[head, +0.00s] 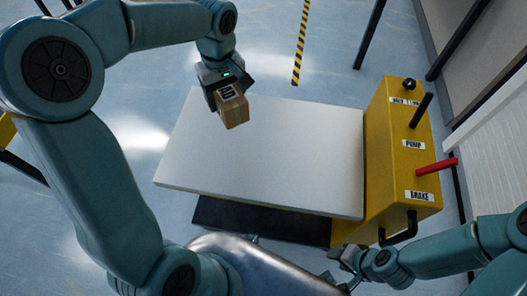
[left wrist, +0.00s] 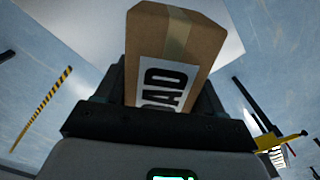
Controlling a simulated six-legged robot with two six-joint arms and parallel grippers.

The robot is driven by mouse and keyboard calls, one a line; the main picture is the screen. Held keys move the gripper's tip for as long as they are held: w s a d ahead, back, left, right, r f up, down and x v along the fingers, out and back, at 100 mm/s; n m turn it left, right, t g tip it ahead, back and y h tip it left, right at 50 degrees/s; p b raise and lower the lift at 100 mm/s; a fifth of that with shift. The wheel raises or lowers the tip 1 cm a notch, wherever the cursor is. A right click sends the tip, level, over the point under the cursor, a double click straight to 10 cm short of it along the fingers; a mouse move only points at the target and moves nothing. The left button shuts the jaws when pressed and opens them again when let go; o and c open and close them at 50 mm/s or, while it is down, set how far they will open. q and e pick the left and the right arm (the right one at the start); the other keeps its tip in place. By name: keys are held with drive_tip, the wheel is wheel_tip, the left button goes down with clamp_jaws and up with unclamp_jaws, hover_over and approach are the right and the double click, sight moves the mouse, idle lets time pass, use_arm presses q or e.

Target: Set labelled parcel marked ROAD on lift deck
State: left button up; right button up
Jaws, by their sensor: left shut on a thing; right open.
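The parcel (head: 234,112) is a small brown cardboard box with tape and a white label. In the left wrist view the parcel (left wrist: 178,40) shows large letters "AD" at the end of the label, the rest hidden by the gripper. My left gripper (head: 224,92) is shut on it and holds it over the far left part of the lift deck (head: 270,160), a flat pale grey platform. I cannot tell whether the parcel touches the deck. My right gripper (head: 347,265) is open and empty, low in the head view, near the yellow housing.
A yellow housing (head: 390,150) with labels "PUMP" and "BRAKE", a black lever (head: 421,110) and a red lever (head: 437,167) stands at the deck's right side. The rest of the deck top is clear. A yellow-black floor stripe (head: 300,45) runs behind.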

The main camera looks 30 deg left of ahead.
use_arm(q)
drive_tip(key=s+a+f+n+b, duration=0.3)
drive_tip(key=a+n, duration=0.1)
drive_tip(key=n, duration=0.2)
wheel_tip(320, 180, down, 14)
drive_tip(key=b, duration=0.3)
drive_tip(key=shift+w+a, duration=0.1)
drive_tip(key=shift+a, duration=0.05)
drive_tip(key=b, duration=0.1)
hover_over(220, 152)
wheel_tip(220, 152, down, 4)
drive_tip(key=shift+a+f, duration=0.1)
drive_tip(key=shift+f, duration=0.2)
drive_tip(key=shift+r, duration=0.1)
use_arm(e)
wheel_tip(220, 152, down, 9)
drive_tip(key=shift+f, duration=0.2)
use_arm(q)
drive_tip(key=shift+f+b, duration=0.25)
drive_tip(key=shift+b, duration=0.1)
drive_tip(key=o, duration=1.2)
drive_tip(key=shift+o, duration=0.4)
drive_tip(key=shift+r, duration=0.1)
use_arm(e)
drive_tip(key=shift+f, duration=0.15)
